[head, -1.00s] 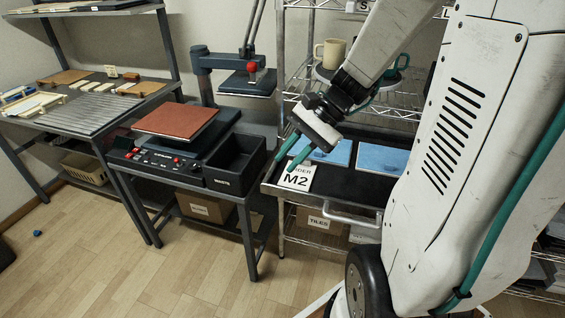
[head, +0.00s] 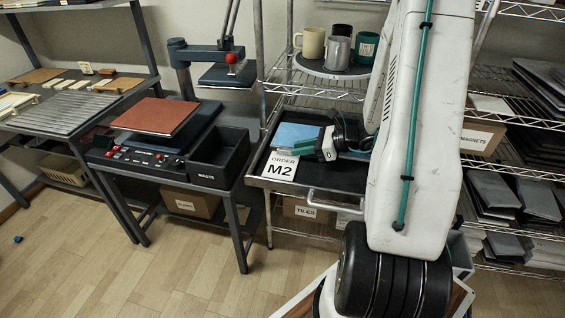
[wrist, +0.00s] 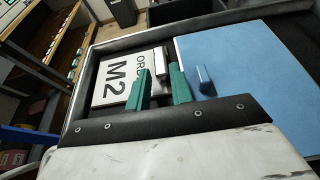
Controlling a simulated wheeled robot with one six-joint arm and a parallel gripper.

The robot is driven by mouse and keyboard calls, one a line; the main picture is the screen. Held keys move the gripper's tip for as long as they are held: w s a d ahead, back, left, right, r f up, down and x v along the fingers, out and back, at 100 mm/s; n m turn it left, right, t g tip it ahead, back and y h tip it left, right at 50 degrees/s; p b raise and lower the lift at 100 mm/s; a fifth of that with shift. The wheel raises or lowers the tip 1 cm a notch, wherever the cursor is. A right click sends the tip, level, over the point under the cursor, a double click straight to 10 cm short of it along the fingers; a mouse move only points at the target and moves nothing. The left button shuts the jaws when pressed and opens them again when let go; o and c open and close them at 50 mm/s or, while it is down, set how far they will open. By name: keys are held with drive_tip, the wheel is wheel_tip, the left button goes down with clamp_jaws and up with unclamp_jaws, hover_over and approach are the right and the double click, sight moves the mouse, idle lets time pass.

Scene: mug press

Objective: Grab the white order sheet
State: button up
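The white order sheet (head: 282,168), printed "ORDER M2", lies at the left front of the dark pull-out tray (head: 327,180). In the wrist view the sheet (wrist: 113,82) lies against the tray's left side, its right edge partly hidden by a finger. A small pale tab (wrist: 158,58) stands at that edge. My gripper (head: 300,147) is low over the tray beside the sheet. In the wrist view the green fingers of my gripper (wrist: 160,70) are apart, one on each side of the tab, with no clear contact visible.
A blue sheet (wrist: 250,80) with a blue tab (wrist: 204,76) lies right of the white one, close to my right finger. Mugs (head: 338,52) stand on a round stand above the tray. The press table with a waste bin (head: 220,158) is to the left.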

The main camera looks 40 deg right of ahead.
sight(288, 149)
drive_tip(key=x, duration=0.3)
drive_tip(key=shift+w+a, duration=0.2)
drive_tip(key=shift+w, duration=0.1)
clamp_jaws()
drive_tip(key=shift+r, duration=0.15)
